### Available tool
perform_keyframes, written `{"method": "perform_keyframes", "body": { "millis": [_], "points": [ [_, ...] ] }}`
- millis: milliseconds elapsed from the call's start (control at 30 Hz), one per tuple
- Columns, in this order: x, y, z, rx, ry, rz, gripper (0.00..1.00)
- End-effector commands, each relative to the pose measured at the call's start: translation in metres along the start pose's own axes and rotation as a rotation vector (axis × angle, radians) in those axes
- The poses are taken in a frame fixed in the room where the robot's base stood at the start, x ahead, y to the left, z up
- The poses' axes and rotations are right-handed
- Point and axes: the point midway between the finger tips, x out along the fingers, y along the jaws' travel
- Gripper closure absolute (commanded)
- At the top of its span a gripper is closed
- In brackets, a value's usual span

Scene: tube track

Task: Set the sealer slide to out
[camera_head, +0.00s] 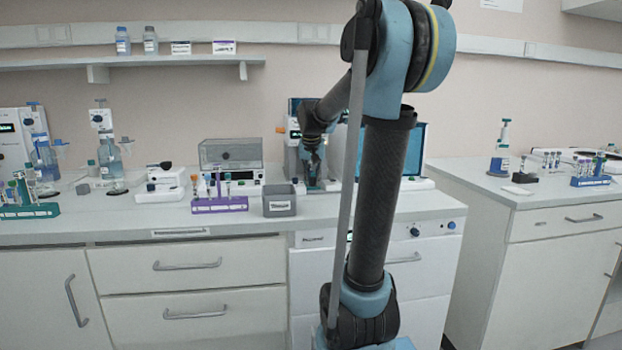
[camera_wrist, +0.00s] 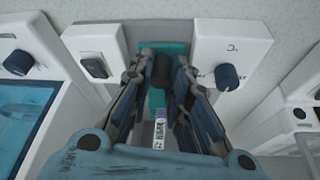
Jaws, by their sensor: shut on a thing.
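The sealer (camera_head: 293,125) stands at the back of the bench in the head view, partly hidden by my gripper (camera_head: 312,165). In the wrist view its white housing (camera_wrist: 231,45) has a dark knob on the right and a dark switch on the left. Between them is the teal slide (camera_wrist: 152,97) with an upright dark handle (camera_wrist: 162,72). My gripper (camera_wrist: 163,78) has a finger on each side of this handle and is shut on it. A labelled tube (camera_wrist: 159,132) shows below the handle, between the fingers. The fingers hide the slide's sides.
A purple tube rack (camera_head: 220,204) and a grey box (camera_head: 279,207) stand left of the sealer in the head view. A screen device (camera_wrist: 25,95) is left in the wrist view, and another white device (camera_wrist: 300,115) is right. The bench front is clear.

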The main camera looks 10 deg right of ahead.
Motion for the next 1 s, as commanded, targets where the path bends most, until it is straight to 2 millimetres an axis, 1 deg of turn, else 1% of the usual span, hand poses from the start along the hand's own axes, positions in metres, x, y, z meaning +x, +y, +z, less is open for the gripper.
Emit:
{"method": "perform_keyframes", "body": {
  "millis": [100,300,733,767,800,833,1000],
  "points": [
    [-0.005,0.002,0.009,-0.001,0.001,-0.001,1.00],
    [-0.009,0.005,0.019,0.000,0.001,-0.001,1.00],
    [-0.010,0.007,0.024,0.000,-0.003,0.000,1.00],
    [-0.010,0.007,0.024,0.000,-0.003,0.000,0.76],
    [-0.010,0.007,0.024,0.000,-0.003,0.000,0.67],
    [-0.010,0.007,0.024,0.000,-0.003,0.000,0.62],
    [-0.009,0.006,0.023,0.000,-0.001,0.000,0.62]
  ]
}}
